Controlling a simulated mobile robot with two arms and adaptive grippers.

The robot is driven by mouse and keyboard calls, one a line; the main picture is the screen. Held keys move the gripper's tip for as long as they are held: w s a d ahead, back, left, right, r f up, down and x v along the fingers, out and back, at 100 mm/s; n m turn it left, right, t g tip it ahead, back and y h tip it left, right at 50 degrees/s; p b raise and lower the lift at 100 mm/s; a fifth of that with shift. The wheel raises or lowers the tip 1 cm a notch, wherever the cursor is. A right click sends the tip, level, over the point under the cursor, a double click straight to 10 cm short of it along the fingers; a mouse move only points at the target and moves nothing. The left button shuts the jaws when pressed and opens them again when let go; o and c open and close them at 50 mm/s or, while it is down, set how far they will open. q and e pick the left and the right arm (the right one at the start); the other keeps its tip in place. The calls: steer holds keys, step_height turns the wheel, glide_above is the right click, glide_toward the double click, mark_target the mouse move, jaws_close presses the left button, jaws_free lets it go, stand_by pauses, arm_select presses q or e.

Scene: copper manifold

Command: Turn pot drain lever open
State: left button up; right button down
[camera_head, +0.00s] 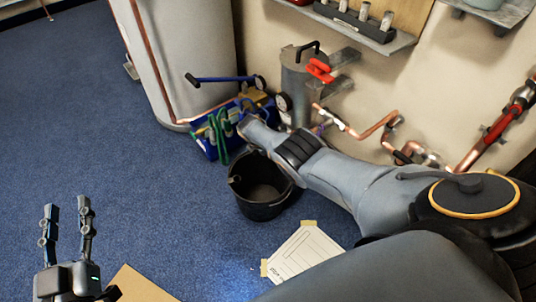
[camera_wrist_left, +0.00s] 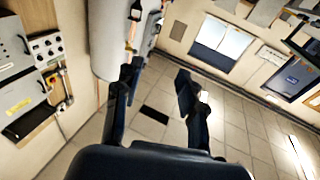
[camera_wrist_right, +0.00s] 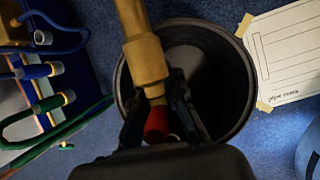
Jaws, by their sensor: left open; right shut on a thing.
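The pot (camera_head: 297,82) is a grey metal cylinder with a black handle on its lid, against the wall. A red lever (camera_head: 320,70) shows at its upper right side. In the right wrist view a brass valve body (camera_wrist_right: 147,60) comes down from the top, ending in a red lever (camera_wrist_right: 157,124). My right gripper (camera_wrist_right: 158,112) is shut on this red lever, one finger on each side. In the head view my right arm hides that gripper and the drain valve. My left gripper (camera_head: 66,215) is open and empty at lower left, far from the pot.
A black bucket (camera_head: 237,200) stands on the blue carpet below the right gripper; it also shows in the right wrist view (camera_wrist_right: 240,105). A taped paper sheet (camera_head: 303,255) lies beside it. A blue tool bin (camera_head: 205,145), large grey tank (camera_head: 185,60) and copper pipes (camera_head: 380,125) surround the pot.

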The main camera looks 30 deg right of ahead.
arm_select(q)
steer(key=s+r+t+h+b, duration=0.1)
steer(key=s+r+t+h, duration=0.1)
steer(key=r+t, duration=0.4)
steer(key=shift+s+d+r+b, duration=0.15)
steer(key=shift+s+r+b, duration=0.25)
steer(key=shift+s+r, duration=0.8)
arm_select(e)
steer(key=shift+s+g, duration=0.2)
steer(key=shift+g, duration=0.3)
arm_select(q)
steer(key=shift+w+r, duration=0.25)
steer(key=shift+w, duration=0.05)
arm_select(e)
steer(key=c, duration=1.4)
jaws_free()
steer(key=shift+w+a+r, duration=0.15)
steer(key=shift+a+r, duration=0.1)
steer(key=shift+r, duration=0.35)
steer(key=shift+a+r, duration=0.25)
steer(key=shift+r, duration=0.4)
steer(key=v, duration=0.9)
steer(key=shift+a+r, duration=0.1)
